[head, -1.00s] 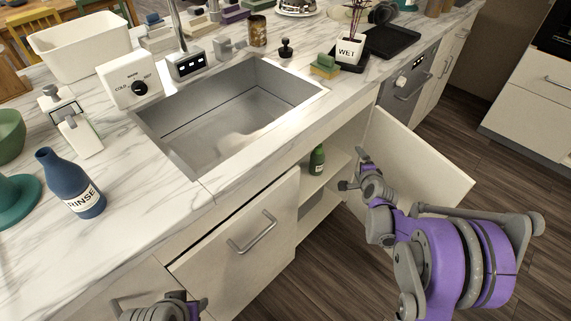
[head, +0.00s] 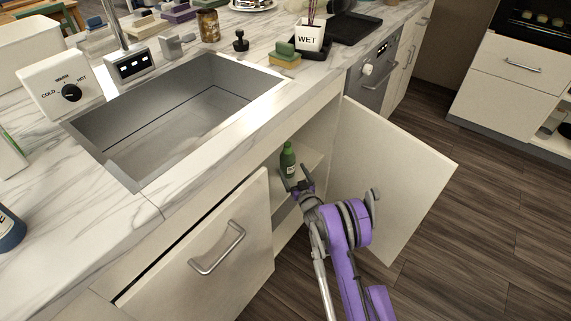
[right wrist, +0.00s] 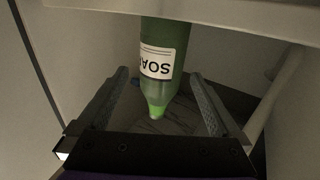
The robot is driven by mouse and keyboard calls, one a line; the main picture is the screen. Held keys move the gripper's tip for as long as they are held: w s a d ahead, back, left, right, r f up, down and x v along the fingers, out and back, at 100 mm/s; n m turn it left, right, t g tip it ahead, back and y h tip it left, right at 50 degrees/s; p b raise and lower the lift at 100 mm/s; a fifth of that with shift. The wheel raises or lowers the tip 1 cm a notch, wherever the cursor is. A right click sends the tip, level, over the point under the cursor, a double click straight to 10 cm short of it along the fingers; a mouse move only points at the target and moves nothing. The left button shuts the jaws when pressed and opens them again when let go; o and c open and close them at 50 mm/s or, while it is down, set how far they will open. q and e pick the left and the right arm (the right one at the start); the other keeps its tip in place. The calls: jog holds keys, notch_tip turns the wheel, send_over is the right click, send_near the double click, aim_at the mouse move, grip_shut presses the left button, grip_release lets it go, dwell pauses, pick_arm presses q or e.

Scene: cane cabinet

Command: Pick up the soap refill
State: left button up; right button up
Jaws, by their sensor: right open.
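The soap refill is a green bottle (head: 288,160) with a white label, standing on a shelf inside the open cabinet under the sink. In the right wrist view the bottle (right wrist: 160,62) appears upside down, its label reading "SOA", with its light green tip between the finger ends. My right gripper (head: 293,182) is open at the cabinet opening, just in front of the bottle. In the right wrist view its two fingers (right wrist: 163,92) stand apart on either side of the bottle's tip, with visible gaps. My left gripper is out of the head view.
The left cabinet door (head: 215,255) and right cabinet door (head: 390,180) both stand open, beside my right arm. The sink (head: 180,115) and marble counter (head: 110,225) are above. The wooden floor (head: 480,230) is clear at right.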

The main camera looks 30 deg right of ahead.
aim_at(287, 162)
jog(key=w, duration=0.2)
jog(key=w+b, duration=0.1)
jog(key=w, duration=0.2)
jog(key=shift+w+d, duration=0.4)
jog(key=shift+c, duration=0.3)
grip_shut()
